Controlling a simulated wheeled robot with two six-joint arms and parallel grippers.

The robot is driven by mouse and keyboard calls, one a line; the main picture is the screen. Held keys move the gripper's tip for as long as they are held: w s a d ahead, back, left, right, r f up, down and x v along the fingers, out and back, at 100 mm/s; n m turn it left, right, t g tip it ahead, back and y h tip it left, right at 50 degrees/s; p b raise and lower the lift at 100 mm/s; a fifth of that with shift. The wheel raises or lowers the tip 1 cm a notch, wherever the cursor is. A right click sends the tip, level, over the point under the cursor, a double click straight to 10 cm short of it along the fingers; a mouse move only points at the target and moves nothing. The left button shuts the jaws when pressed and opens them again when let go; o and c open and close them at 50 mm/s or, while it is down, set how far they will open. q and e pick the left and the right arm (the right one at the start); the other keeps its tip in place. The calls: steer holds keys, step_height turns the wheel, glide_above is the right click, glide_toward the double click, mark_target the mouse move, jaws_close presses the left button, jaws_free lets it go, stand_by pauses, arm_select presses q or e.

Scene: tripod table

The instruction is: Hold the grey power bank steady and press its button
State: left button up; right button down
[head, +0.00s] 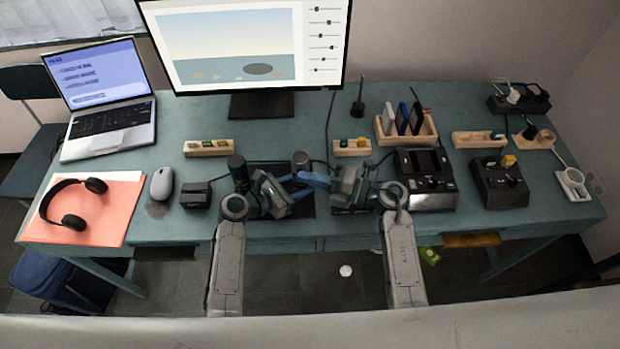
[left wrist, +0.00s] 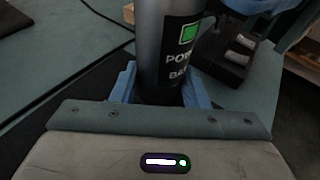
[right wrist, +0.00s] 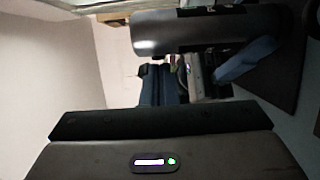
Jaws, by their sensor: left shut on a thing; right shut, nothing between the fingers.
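The grey power bank (head: 300,158) stands upright near the table's middle, a cylinder with its top showing in the head view. In the left wrist view the power bank (left wrist: 168,40) shows a dark label with a green square and white lettering. My left gripper (head: 296,180) is shut on it, with blue fingers on both sides. My right gripper (head: 318,180) is shut and empty, its fingertips close to the power bank's right side. In the right wrist view the power bank (right wrist: 205,32) lies across the picture above the fingers. I cannot tell whether they touch. I cannot make out the button.
A dark mat (head: 307,208) lies below the grippers. A black box (head: 196,195) and mouse (head: 162,184) are to the left. A charger station (head: 427,190) stands right of my right gripper. Wooden strips (head: 208,148) (head: 352,147) and the monitor (head: 262,104) are behind.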

steer(key=shift+w, duration=0.7)
arm_select(q)
steer(key=shift+s, duration=0.1)
arm_select(e)
steer(key=shift+s, duration=0.1)
arm_select(q)
steer(key=shift+f, duration=0.1)
arm_select(e)
steer(key=s+d, duration=0.7)
steer(key=d, duration=0.2)
steer(key=shift+s+d, duration=0.1)
